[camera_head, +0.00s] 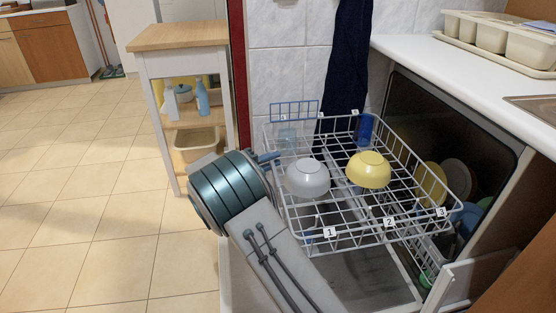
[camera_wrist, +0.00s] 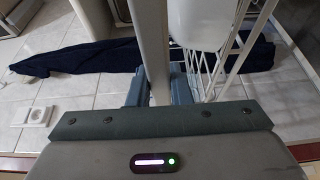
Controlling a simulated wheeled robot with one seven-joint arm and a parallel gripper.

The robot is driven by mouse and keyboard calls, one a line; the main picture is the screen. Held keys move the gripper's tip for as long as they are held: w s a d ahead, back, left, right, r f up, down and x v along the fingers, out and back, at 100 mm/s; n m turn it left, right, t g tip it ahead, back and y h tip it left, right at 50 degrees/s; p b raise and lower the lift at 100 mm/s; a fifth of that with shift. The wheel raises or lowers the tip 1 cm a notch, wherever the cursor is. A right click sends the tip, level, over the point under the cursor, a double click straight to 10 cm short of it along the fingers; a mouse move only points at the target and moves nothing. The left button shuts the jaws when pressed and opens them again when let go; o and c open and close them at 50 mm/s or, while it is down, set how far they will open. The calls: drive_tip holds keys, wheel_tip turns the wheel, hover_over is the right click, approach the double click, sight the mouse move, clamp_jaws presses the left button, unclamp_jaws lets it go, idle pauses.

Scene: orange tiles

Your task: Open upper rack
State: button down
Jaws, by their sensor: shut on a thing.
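The upper rack (camera_head: 389,222) is a white wire basket, drawn out of the dishwasher (camera_head: 430,105) above its lowered door (camera_head: 375,284). It holds an upside-down grey bowl (camera_head: 307,178), an upside-down yellow bowl (camera_head: 368,170) and a blue cup (camera_head: 365,128). My gripper (camera_head: 268,157) is at the rack's left rim, partly hidden behind my arm. In the wrist view the blue-grey fingers of my gripper (camera_wrist: 158,92) are closed around a grey rack bar (camera_wrist: 155,45). The white wires of the rack (camera_wrist: 232,50) show just to the right.
Plates (camera_head: 433,184) stand in the lower part of the dishwasher. A white counter (camera_head: 420,58) with a cutlery tray (camera_head: 490,38) is above. A wooden-topped trolley (camera_head: 185,37) stands left. A dark blue towel (camera_head: 345,70) hangs behind the rack. The tiled floor (camera_head: 90,210) at left is clear.

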drive_tip(key=shift+a, duration=0.3)
drive_tip(key=c, duration=1.3)
unclamp_jaws()
drive_tip(key=p+v, duration=0.3)
drive_tip(key=v, duration=1)
drive_tip(key=shift+s+a+p, duration=0.2)
drive_tip(key=shift+a+p, duration=0.15)
drive_tip(key=shift+d, duration=0.1)
